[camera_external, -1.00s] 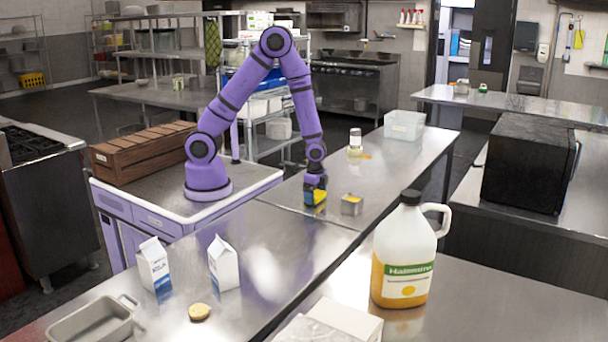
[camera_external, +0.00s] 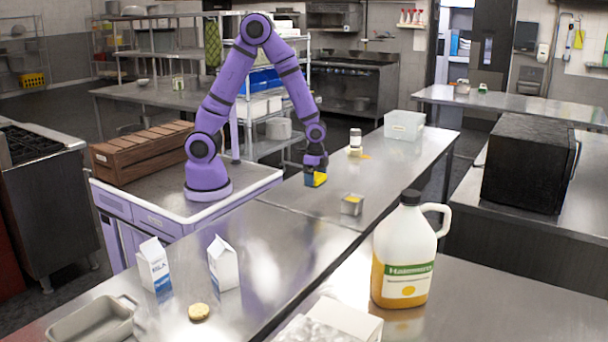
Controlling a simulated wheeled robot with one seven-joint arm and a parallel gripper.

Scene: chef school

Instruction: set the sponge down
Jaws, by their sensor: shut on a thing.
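The sponge (camera_external: 319,180) is yellow with a blue-green side. My gripper (camera_external: 315,171) points down and is shut on it. The sponge appears a little above the steel counter (camera_external: 290,232), though its exact gap to the surface is hard to tell. The fingers are small and dark here, and partly hide the sponge's top.
A glass jar (camera_external: 355,140) and a clear bin (camera_external: 404,125) stand farther back. Milk cartons (camera_external: 223,263) and a large jug (camera_external: 405,255) stand nearer. The counter left of the sponge is clear.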

